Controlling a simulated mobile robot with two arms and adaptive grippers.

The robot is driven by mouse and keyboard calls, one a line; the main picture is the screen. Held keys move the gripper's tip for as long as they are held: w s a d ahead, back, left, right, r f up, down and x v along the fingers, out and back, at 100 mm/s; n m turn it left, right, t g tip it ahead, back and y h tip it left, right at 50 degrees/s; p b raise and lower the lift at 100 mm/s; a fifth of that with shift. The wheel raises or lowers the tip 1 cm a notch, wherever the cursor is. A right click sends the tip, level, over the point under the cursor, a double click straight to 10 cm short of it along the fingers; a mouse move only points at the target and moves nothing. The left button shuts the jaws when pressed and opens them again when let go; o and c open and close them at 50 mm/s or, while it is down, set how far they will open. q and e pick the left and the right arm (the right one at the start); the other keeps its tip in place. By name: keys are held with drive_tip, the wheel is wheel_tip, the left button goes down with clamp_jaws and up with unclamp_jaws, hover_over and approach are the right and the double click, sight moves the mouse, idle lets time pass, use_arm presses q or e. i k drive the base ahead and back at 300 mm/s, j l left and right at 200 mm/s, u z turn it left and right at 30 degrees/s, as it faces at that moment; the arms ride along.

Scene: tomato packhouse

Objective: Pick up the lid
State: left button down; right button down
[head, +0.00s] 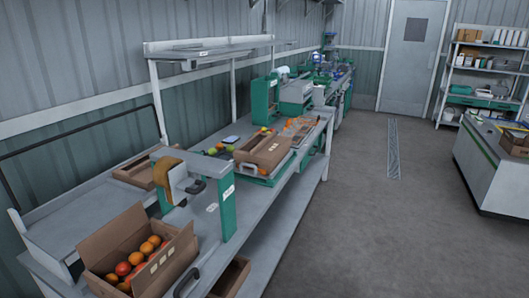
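I cannot make out a lid for certain in the head view. A shallow brown cardboard piece (133,176) lies at the back of the long bench, against the wall side; whether it is a tray or a lid I cannot tell. An open cardboard box (172,268) with orange and red tomatoes stands at the near end of the bench, its flaps up. Another cardboard box (262,151) sits farther along, on a green-framed stand. Neither of my grippers shows in this view.
A green and grey arch-like machine (228,205) stands on the bench (262,196) between the boxes. A raised shelf (205,50) runs above the back. Open grey floor (370,230) lies to the right, with a counter (485,165) and shelving (484,75) beyond.

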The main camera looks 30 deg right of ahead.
sight(262, 148)
drive_tip(key=i+l, duration=0.15)
drive_tip(key=l, duration=0.4)
drive_tip(key=i+l+u, duration=0.15)
drive_tip(key=l, duration=0.4)
drive_tip(key=i+l, duration=0.15)
drive_tip(key=l, duration=0.45)
drive_tip(key=i+l+u, duration=0.15)
drive_tip(key=l, duration=0.95)
drive_tip(key=i+u, duration=0.05)
drive_tip(key=i, duration=0.05)
